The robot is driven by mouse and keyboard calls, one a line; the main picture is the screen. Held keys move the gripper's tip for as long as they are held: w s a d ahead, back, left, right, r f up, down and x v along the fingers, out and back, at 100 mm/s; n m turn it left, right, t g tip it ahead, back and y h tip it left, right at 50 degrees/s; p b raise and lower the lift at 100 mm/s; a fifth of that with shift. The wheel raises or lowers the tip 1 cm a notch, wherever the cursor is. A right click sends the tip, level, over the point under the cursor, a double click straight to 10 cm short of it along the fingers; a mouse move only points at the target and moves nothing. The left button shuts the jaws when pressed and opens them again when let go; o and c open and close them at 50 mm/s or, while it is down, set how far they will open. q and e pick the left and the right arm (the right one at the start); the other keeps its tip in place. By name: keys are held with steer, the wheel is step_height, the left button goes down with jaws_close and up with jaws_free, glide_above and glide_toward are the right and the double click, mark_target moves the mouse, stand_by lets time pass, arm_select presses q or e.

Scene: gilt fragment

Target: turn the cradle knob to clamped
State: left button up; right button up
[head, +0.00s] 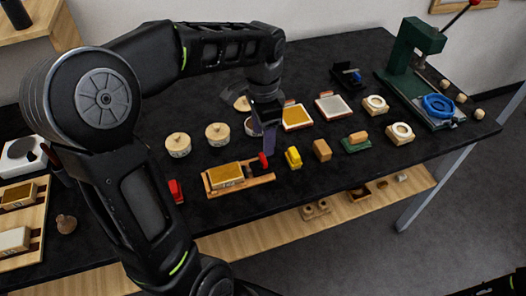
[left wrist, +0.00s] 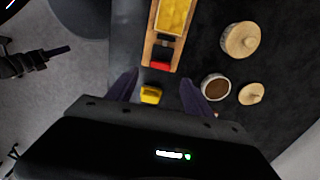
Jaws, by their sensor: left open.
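The cradle (head: 240,186) is a wooden holder with a gold block (head: 226,176) in it, lying near the table's front. Its red knob (head: 263,160) is at the right end. In the left wrist view the knob (left wrist: 160,66) lies just beyond my fingertips, toward the cradle (left wrist: 149,48). My left gripper (head: 268,148) is open and empty, pointing down close to the knob; I cannot tell whether a finger touches it. In the left wrist view its two purple fingers (left wrist: 160,92) stand apart. My right gripper (left wrist: 60,50) shows off the table; its opening is unclear.
A yellow block (head: 293,157) stands right of the knob, with a wooden block (head: 322,150) beyond. A red block (head: 176,191) is left of the cradle. Lidded jars (head: 178,145) and an open jar (left wrist: 215,87) stand behind. A green press (head: 412,55) is at the far right.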

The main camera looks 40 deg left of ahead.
mark_target(263, 157)
arm_select(q)
steer(key=shift+f+p, duration=0.35)
steer(key=shift+f, duration=3.6)
jaws_close()
